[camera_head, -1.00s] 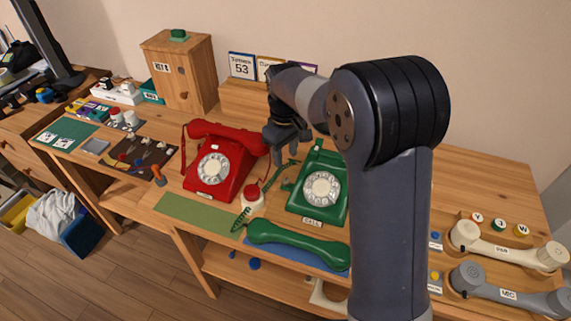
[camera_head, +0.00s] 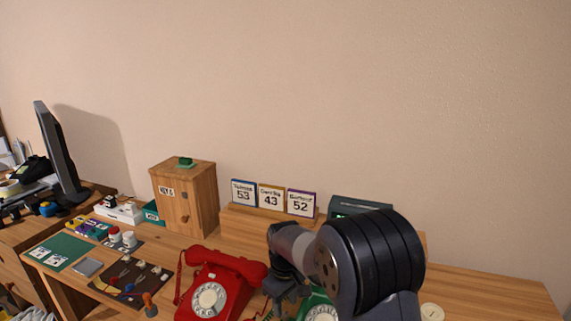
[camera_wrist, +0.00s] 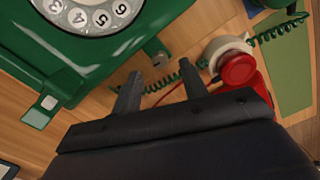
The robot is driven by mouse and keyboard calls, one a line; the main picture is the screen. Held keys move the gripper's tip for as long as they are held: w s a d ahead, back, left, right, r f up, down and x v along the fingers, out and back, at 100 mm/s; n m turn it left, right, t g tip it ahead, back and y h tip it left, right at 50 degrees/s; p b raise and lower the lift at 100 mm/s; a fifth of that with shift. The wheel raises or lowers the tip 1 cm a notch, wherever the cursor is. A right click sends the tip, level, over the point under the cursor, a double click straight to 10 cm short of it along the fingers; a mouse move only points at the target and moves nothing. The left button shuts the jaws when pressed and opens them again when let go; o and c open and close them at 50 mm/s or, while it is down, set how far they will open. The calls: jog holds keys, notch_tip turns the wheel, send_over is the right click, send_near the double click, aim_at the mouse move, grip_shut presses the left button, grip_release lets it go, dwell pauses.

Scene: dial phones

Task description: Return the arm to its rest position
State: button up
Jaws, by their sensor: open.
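My gripper (camera_wrist: 160,88) is open in the wrist view, its two fingers apart with nothing between them. It hangs above the wooden desk, close to the green phone (camera_wrist: 75,50) and its coiled green cord (camera_wrist: 188,75). In the head view my arm covers most of the green phone (camera_head: 312,302), and the fingertips cannot be made out. The red phone (camera_head: 222,284) stands to the left of my arm, its handset on its cradle.
A wooden key cabinet (camera_head: 186,198) stands at the back left. Three number cards (camera_head: 271,197) stand on a wooden ledge (camera_head: 240,226) behind the phones. A dark tool mat (camera_head: 131,284) lies to the left. The desk at the right (camera_head: 485,290) looks mostly clear.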

aim_at(285, 315)
notch_tip(285, 315, down, 4)
jog(key=shift+r, duration=0.15)
jog(key=shift+r, duration=0.15)
notch_tip(285, 315, up, 11)
notch_tip(285, 315, down, 11)
jog(key=shift+r, duration=0.1)
jog(key=shift+f+m, duration=0.2)
jog(key=shift+m, duration=1.4)
jog(key=shift+s, duration=0.15)
